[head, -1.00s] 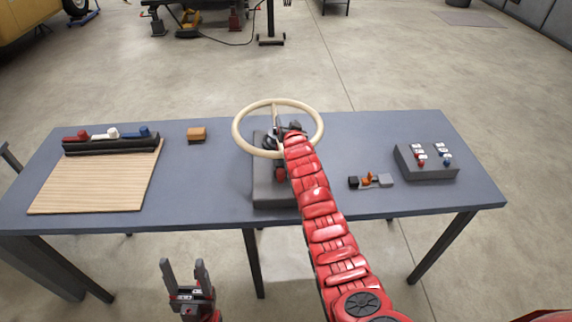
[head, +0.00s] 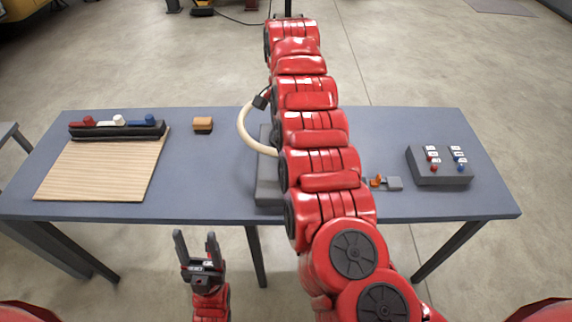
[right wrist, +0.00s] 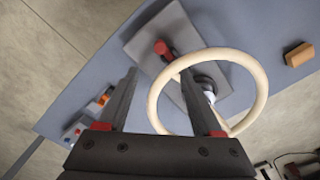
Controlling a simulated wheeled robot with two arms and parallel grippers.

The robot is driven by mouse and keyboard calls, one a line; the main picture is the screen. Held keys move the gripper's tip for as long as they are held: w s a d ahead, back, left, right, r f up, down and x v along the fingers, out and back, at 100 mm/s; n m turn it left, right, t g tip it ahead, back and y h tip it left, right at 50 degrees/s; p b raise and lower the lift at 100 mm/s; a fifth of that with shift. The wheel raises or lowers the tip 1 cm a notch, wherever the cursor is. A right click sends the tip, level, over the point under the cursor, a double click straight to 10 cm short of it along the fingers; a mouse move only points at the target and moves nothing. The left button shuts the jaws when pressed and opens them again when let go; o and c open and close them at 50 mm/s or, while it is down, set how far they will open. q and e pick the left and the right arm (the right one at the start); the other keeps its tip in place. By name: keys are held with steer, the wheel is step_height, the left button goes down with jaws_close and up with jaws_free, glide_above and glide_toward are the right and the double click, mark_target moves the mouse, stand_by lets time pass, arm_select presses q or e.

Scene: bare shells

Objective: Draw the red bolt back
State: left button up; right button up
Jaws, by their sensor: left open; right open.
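A black rail (head: 117,131) at the back left of the table carries a red piece (head: 83,123), a white piece (head: 118,120) and a blue piece (head: 150,120); the red one, at its left end, looks like the red bolt. My left gripper (head: 196,240) is open and empty, in front of the table's near edge, well away from the rail. My right gripper (right wrist: 158,75) is open and empty in the right wrist view, with the cream wheel (right wrist: 256,100) beyond its fingers. In the head view my red right arm hides most of the wheel.
A wooden board (head: 100,170) lies before the rail. A tan block (head: 203,124) sits to its right. The wheel's grey base (head: 268,190) shows a red knob (right wrist: 160,47). A small orange switch (head: 377,181) and a button box (head: 440,168) stand at right.

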steer(key=f+p, duration=0.1)
steer(key=f, duration=0.2)
steer(key=f+p, duration=0.1)
steer(key=f, duration=0.2)
steer(key=f+p, duration=0.2)
steer(key=f, duration=0.1)
steer(key=shift+d+f, duration=0.25)
steer(key=shift+f, duration=0.15)
step_height(320, 180, down, 4)
steer(key=shift+w+f, duration=0.1)
steer(key=shift+f, duration=0.05)
steer(key=shift+a+f, duration=0.15)
steer(key=shift+f, duration=0.45)
jaws_close()
